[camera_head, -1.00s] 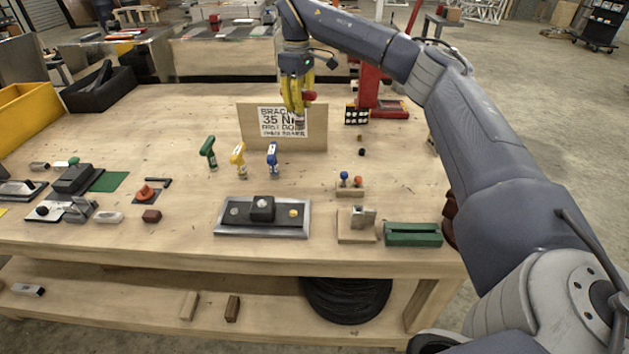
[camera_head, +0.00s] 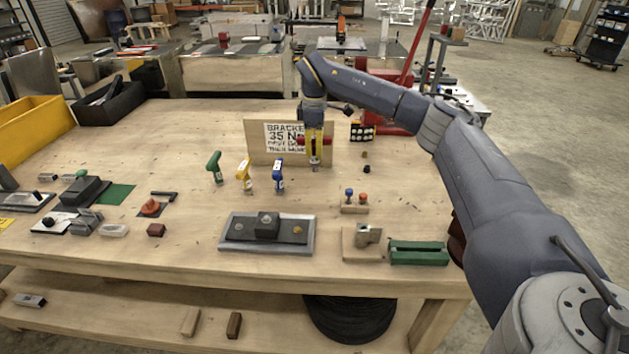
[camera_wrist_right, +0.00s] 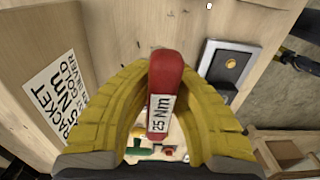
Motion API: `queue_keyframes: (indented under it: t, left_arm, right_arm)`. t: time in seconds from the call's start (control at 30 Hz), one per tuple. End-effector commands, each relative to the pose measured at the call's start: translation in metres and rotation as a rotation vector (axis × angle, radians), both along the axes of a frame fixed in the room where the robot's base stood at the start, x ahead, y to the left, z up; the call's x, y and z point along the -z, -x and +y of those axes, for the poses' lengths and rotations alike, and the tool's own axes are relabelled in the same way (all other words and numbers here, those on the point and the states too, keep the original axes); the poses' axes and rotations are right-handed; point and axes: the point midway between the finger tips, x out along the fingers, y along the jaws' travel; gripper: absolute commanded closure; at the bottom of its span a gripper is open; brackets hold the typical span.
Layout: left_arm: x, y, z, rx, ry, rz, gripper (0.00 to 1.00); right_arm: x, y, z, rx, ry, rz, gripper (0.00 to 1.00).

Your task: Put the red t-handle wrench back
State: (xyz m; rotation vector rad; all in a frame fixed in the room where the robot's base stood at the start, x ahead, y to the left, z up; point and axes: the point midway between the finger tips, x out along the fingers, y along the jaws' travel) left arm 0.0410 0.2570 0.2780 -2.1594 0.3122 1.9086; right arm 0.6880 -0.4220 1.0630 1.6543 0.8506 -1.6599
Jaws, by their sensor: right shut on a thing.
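The red t-handle wrench (camera_head: 326,141) is held in my right gripper (camera_head: 314,147), in front of the sign board and just right of the blue wrench. Its shaft points down; I cannot tell whether its tip touches the table. In the right wrist view the yellow fingers of my right gripper (camera_wrist_right: 163,85) close around the red handle (camera_wrist_right: 166,70), labelled 25 Nm. A green t-handle wrench (camera_head: 214,168), a yellow one (camera_head: 244,176) and a blue one (camera_head: 278,175) stand in a row to the left. My left gripper is not in view.
The sign board (camera_head: 258,155) stands close behind the wrenches. A grey-framed fixture (camera_head: 228,246) lies in front of them. A small holder with blue and orange knobs (camera_head: 355,209), a wooden block (camera_head: 357,250) and a green block (camera_head: 420,258) are to the right. Bare table surrounds the row.

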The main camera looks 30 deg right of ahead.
Motion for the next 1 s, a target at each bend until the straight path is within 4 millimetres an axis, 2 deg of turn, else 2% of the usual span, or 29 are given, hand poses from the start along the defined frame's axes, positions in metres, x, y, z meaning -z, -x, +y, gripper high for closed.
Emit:
queue_keyframes:
  t: [0.1,0.3,0.67,1.0]
  left_arm:
    - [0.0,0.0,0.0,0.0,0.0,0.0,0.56]
    - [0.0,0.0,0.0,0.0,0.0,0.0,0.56]
    - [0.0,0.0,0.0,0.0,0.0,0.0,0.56]
    - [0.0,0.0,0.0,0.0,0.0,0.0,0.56]
  right_arm:
    - [0.026,0.001,0.0,-0.001,-0.001,0.003,1.0]
    - [0.054,0.0,0.001,0.0,-0.001,0.0,1.0]
    - [0.071,0.0,0.0,-0.001,-0.001,-0.001,1.0]
    - [0.107,0.0,0.0,0.001,-0.001,-0.001,1.0]
